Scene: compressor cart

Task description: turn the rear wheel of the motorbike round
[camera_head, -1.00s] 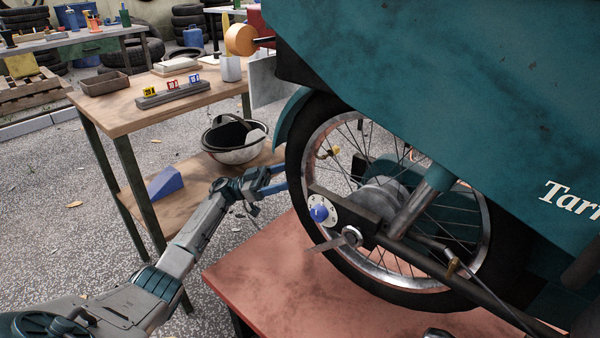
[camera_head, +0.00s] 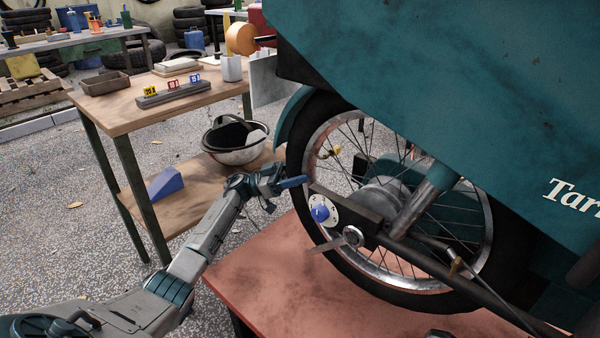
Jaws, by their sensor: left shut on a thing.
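The motorbike's rear wheel (camera_head: 297,150) has a black tyre, a shiny rim and thin spokes. It stands upright above a red-brown platform, and the teal bodywork (camera_head: 420,80) hides its upper right part. My left gripper (camera_head: 292,182) reaches in from the left and is at the left side of the tyre. Its blue fingers are shut on the wheel there, though the exact contact is hard to see. A small yellow piece (camera_head: 333,153) shows among the spokes near the rim. My right gripper is not in view.
A blue knob on a white disc (camera_head: 320,210) and a bar (camera_head: 345,203) lie close to the right of my left gripper. The red-brown platform (camera_head: 270,285) is below. A wooden table (camera_head: 120,115) with a helmet (camera_head: 232,153) on its lower shelf stands behind left.

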